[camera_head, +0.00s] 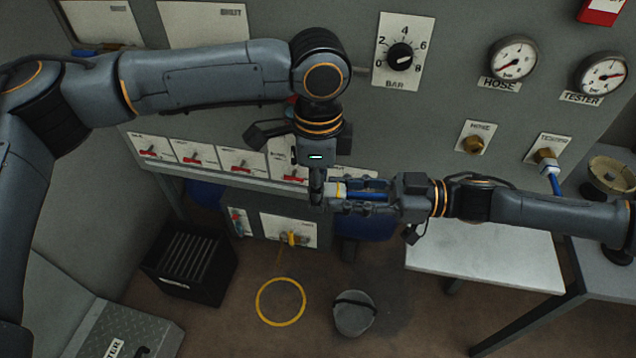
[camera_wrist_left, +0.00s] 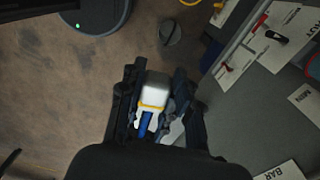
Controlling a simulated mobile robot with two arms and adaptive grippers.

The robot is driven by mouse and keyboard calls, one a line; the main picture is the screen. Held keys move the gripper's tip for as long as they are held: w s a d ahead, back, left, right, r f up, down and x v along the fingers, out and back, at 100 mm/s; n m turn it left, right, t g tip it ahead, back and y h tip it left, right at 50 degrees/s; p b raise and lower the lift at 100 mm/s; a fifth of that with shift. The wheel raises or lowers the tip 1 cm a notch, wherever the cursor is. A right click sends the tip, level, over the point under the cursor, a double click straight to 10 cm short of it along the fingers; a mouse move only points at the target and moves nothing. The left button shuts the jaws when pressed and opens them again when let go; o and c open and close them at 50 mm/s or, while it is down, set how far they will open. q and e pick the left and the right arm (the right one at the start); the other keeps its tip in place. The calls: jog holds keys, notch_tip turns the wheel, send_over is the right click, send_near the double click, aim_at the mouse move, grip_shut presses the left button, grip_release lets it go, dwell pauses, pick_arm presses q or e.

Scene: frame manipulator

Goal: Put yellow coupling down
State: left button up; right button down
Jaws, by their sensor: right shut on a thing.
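The yellow coupling shows as a pale end with a yellow band (camera_head: 341,189) and a blue part (camera_head: 368,195) behind it. It lies level in front of the panel's lower edge. My right gripper (camera_head: 352,197) comes in from the right and is shut on it. My left gripper (camera_head: 317,198) points down at the coupling's pale end. In the left wrist view, the left fingers (camera_wrist_left: 156,100) stand apart, one on each side of the coupling (camera_wrist_left: 152,95); contact is hard to tell.
A yellow circle (camera_head: 280,301) is on the floor beside a grey bucket (camera_head: 353,314). A black crate (camera_head: 188,265) stands left. A pale bench (camera_head: 485,258) stands right. The panel (camera_head: 340,120) with gauges and a dial is close behind both grippers.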

pick_arm(q)
jog(key=c, duration=0.3)
grip_shut()
pick_arm(e)
jog(key=c, duration=0.9)
grip_release()
